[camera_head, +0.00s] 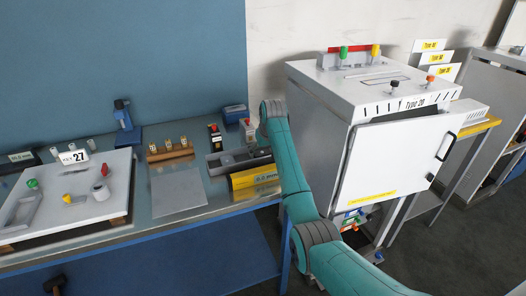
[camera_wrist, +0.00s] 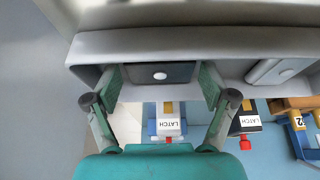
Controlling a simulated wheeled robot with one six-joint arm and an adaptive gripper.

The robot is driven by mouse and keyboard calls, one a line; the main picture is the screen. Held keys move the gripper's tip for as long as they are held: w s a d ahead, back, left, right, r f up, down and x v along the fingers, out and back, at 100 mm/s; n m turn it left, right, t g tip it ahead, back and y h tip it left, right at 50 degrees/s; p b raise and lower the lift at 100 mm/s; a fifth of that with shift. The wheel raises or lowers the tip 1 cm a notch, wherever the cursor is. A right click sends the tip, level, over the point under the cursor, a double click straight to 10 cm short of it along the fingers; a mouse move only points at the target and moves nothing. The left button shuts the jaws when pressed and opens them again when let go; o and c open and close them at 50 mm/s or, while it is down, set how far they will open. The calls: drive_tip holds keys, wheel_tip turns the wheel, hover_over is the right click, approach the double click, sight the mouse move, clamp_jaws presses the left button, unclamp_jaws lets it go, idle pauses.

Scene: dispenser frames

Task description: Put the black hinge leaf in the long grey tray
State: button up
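The black hinge leaf (camera_wrist: 174,69) is a dark flat plate with a light round spot, seen in the wrist view at the long grey tray (camera_wrist: 200,41). My gripper (camera_wrist: 160,78) has one finger at each end of the leaf, and both pads appear to press against it. Whether the leaf rests on the tray floor or is just above it is unclear. In the head view the long grey tray (camera_head: 216,170) stands on the bench, partly behind my arm; my fingers are hidden there.
A grey leaf (camera_wrist: 276,70) lies in the tray beside the black one. A white cabinet (camera_head: 395,160) stands right of the bench.

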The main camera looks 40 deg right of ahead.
idle(0.3)
drive_tip(key=v, duration=1.2)
drive_tip(key=shift+s+r, duration=0.1)
idle(0.3)
